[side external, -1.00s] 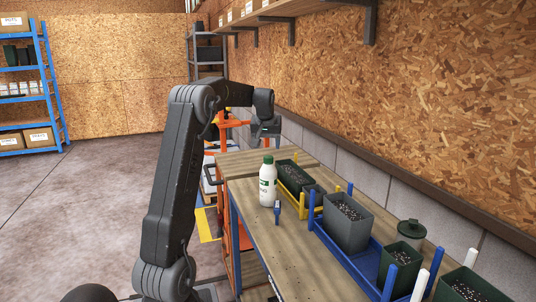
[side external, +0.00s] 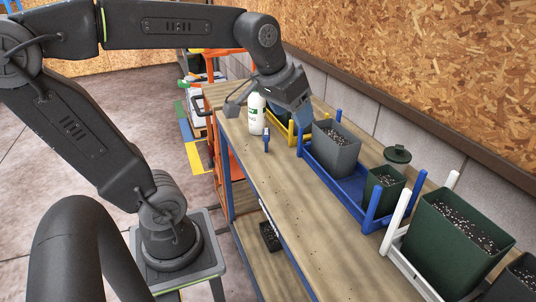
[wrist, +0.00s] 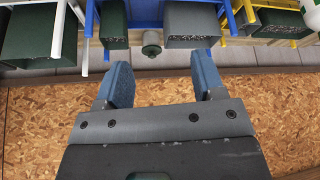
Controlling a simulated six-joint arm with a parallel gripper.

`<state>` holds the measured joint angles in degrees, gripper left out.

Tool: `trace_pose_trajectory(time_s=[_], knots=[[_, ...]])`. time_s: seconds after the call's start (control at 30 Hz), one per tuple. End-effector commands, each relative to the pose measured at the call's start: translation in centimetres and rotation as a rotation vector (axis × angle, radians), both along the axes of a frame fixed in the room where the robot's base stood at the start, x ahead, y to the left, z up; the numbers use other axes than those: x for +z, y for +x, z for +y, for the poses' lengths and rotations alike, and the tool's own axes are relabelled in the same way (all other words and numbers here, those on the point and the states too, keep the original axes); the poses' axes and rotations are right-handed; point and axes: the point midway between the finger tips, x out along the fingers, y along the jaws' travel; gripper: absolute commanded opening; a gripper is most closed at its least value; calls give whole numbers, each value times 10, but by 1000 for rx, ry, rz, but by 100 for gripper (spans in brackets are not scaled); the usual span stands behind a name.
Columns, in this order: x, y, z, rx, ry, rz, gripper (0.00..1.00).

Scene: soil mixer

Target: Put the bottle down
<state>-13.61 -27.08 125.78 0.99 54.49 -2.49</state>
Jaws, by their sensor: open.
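The white bottle (side external: 256,114) with a green label stands upright on the wooden workbench (side external: 262,195), left of the yellow rack. In the wrist view, a white, green-marked part of the bottle (wrist: 291,5) shows at the top right edge. My gripper (side external: 302,112) is over the bench, to the right of the bottle and apart from it. Its two blue fingers (wrist: 161,68) are spread with nothing between them.
A small blue object (side external: 266,142) stands in front of the bottle. The blue rack (side external: 335,182) holds a grey pot (side external: 336,150) and a green pot (side external: 383,187). A white rack (side external: 410,268) holds a larger green pot (side external: 455,240). The bench's near left strip is mostly clear.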

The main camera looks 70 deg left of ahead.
Motion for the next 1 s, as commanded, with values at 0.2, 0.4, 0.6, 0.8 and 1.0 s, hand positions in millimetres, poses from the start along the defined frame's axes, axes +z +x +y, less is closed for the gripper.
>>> trace_pose_trajectory(time_s=[0.2, 0.4, 0.6, 0.8, 1.0], knots=[[-39, -63, -60, -228, 5, -22, 63], [-51, -78, -70, -278, 6, -24, 63], [-51, -77, -69, -276, 6, -23, 63], [-51, -77, -69, -275, 6, -23, 63], [-51, -77, -69, -275, 6, -23, 63]])
